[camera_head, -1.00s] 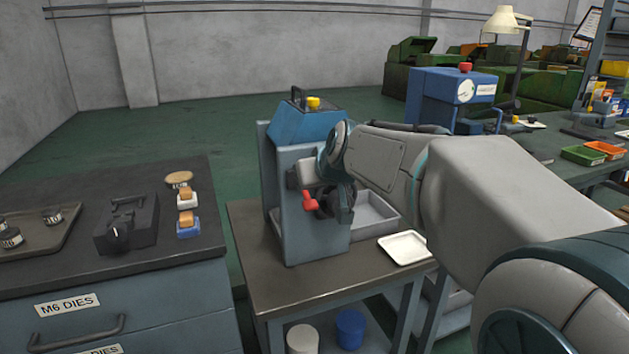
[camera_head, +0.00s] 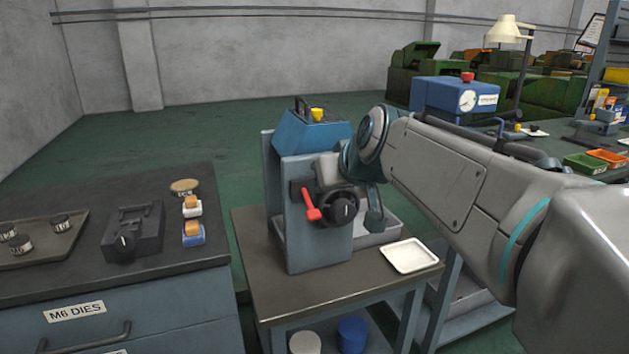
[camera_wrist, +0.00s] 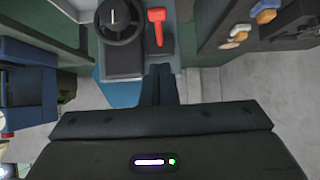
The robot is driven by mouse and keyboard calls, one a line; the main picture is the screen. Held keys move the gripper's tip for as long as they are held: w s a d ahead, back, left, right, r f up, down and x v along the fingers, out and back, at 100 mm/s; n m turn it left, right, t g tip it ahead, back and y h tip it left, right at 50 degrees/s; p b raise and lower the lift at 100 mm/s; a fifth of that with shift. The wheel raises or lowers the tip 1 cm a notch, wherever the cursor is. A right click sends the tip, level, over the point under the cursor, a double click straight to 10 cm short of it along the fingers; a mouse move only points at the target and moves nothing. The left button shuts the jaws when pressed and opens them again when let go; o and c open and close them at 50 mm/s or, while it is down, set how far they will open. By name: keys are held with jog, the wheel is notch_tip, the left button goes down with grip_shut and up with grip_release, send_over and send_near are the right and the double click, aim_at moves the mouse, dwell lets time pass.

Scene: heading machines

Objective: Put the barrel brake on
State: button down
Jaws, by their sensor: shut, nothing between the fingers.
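A grey and blue bench machine (camera_head: 318,240) stands on the small table. On its front is a red lever (camera_head: 311,205), tilted with its thick end low; no label shows that it is the barrel brake. In the wrist view, which looks upside down, the lever (camera_wrist: 156,28) and knob (camera_wrist: 118,18) are near the top edge. My gripper (camera_wrist: 162,70) is shut and empty, its fingertips close to the lever's thin end, with no clear contact. In the head view my arm comes in from the right.
A white tray (camera_head: 411,256) lies right of the machine, with a grey bin behind it. The left cabinet (camera_head: 120,280) carries a black die block (camera_head: 133,232) and a tray of small parts. Open green floor lies behind.

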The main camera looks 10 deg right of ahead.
jog(key=s, duration=0.2)
jog(key=s+r, duration=0.1)
jog(key=shift+d, duration=0.3)
jog(key=shift+s, duration=0.1)
jog(key=s+d+f+m+g+h+p, duration=0.1)
jog(key=s+f+g+p, duration=0.2)
jog(key=s+p, duration=0.4)
jog(key=s+d+f+m+g+h+p, duration=0.1)
jog(key=s+f+g+p, duration=0.3)
jog(key=s+p, duration=0.3)
jog(key=s+f, duration=0.1)
jog(key=s, duration=0.1)
jog(key=shift+s+d+f+m, duration=0.15)
jog(key=shift+s+f+m, duration=0.15)
